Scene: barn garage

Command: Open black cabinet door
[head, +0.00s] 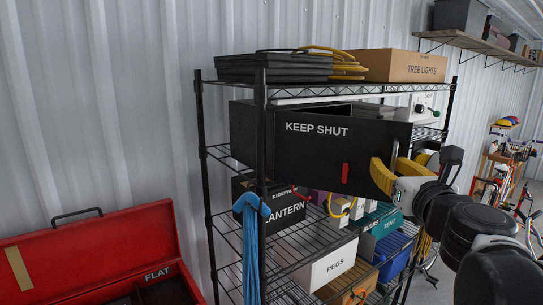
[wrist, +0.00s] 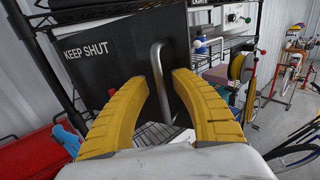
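The black cabinet (head: 241,130) sits on the wire shelf unit. Its black door (head: 310,150), lettered KEEP SHUT, appears swung out from the cabinet body, with a dark gap along the top. The door also fills the upper left of the wrist view (wrist: 115,75). A grey vertical bar handle (wrist: 159,72) is on the door near its right edge. My gripper (head: 387,168) is at the door's right end; in the wrist view its yellow fingers (wrist: 162,78) are apart, one on each side of the handle. Contact with the handle is unclear. The cabinet's inside is hidden.
A red tag-like piece (head: 345,172) shows on the door's lower part. The shelf below holds a lantern box (head: 283,212), a pegs box (head: 328,266) and blue bins. A TREE LIGHTS box (head: 400,66) is above. An open red toolbox (head: 90,250) stands at left.

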